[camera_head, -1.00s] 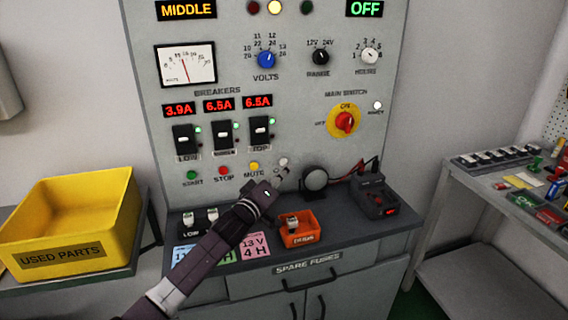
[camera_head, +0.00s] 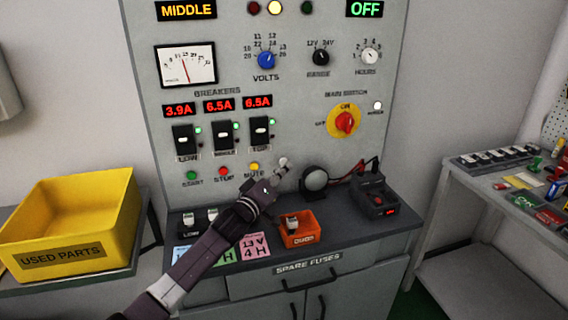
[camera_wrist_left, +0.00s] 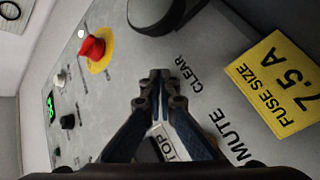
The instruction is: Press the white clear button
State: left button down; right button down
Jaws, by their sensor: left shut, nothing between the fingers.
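The white clear button (camera_head: 283,162) is on the grey panel, right of the yellow mute button (camera_head: 254,167). My left gripper (camera_head: 279,171) is at the white button, with its tips just below and over part of it in the head view. In the left wrist view, my left gripper (camera_wrist_left: 160,74) is shut and empty, its tips pointing at the panel beside the CLEAR label (camera_wrist_left: 188,74). The button is hidden behind the fingers there, so I cannot tell whether they touch it. My right gripper is not in view.
The round grey knob-like disc (camera_head: 315,178) is close to the right of my gripper. An orange bin (camera_head: 300,238) and a dark tester (camera_head: 376,197) stand on the bench below. The yellow used parts bin (camera_head: 65,254) is at the left.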

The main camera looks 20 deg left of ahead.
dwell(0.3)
pick_arm(q)
jog(key=shift+w+a, duration=0.25)
jog(key=shift+w, duration=0.1)
dwell(0.3)
jog(key=shift+s+d, duration=0.1)
jog(key=shift+s+d+p, duration=0.4)
jog(key=shift+s+p, duration=0.15)
jog(key=shift+s, duration=0.1)
jog(key=s+d+p, duration=0.1)
jog(key=s, duration=0.1)
jog(key=s+d+p, duration=0.1)
jog(key=s+p, duration=0.1)
jog(key=shift+d, duration=0.4)
dwell(0.4)
